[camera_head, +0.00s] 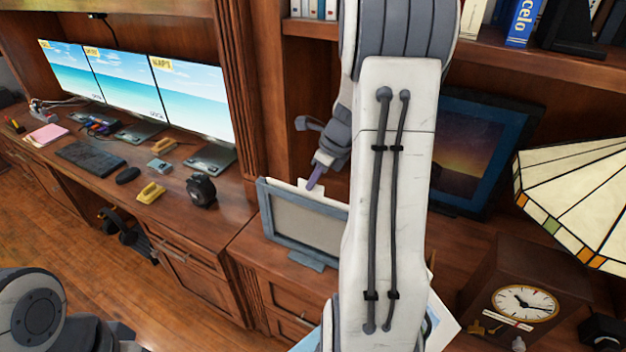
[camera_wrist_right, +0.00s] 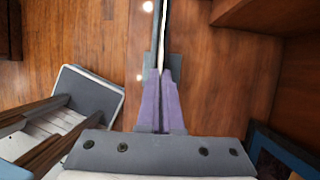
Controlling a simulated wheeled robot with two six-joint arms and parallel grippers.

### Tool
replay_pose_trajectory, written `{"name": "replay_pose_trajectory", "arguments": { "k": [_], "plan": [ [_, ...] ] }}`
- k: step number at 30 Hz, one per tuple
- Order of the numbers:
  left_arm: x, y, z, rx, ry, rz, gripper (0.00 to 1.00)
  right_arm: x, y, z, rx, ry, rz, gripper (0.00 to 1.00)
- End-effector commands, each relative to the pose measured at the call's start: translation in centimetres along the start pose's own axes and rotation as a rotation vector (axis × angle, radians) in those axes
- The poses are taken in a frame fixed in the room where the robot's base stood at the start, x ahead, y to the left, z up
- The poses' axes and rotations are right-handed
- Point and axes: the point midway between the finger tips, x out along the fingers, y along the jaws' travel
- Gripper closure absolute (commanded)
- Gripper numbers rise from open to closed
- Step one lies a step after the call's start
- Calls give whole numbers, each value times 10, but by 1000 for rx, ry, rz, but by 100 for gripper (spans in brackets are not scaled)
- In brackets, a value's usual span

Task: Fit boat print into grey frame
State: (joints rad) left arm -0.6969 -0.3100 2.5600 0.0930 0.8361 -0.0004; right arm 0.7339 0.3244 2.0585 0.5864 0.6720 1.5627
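The grey frame (camera_head: 268,222) stands upright on the wooden cabinet top, left of my right arm, its grey panel facing out. A white sheet, which I take to be the boat print (camera_head: 302,186), sticks up above its top edge; its picture does not show. My right gripper (camera_head: 316,178), with purple fingers, is at that top edge. In the right wrist view the fingers (camera_wrist_right: 161,88) are closed together on the sheet's thin pale edge (camera_wrist_right: 161,45), in line with the frame. How deep the sheet sits is hidden. My left arm shows at bottom left, but its gripper does not.
A dark blue frame with a sunset picture (camera_head: 485,150) leans behind my right arm. A clock (camera_head: 525,300) and stained-glass lamp (camera_head: 580,190) stand at right. Another print (camera_head: 440,322) lies partly hidden below my arm. Monitors (camera_head: 190,95) and desk items fill the left.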

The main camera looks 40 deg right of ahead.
Motion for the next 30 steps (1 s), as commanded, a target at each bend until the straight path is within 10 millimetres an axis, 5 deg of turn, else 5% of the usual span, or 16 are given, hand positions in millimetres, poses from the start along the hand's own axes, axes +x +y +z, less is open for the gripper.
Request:
{"name": "replay_pose_trajectory", "arguments": {
  "k": [24, 27, 30],
  "plan": [
    [14, -1, 1, 0, 0, 0, 50, 20, 0, -8, 1, 0, 0, 100],
    [13, -1, 1, 0, 0, 0, 50, 18, 0, -8, 1, 0, 0, 62],
    [13, -1, 1, 0, 0, 0, 50, 18, 0, -8, 1, 0, 0, 62]
  ]
}}
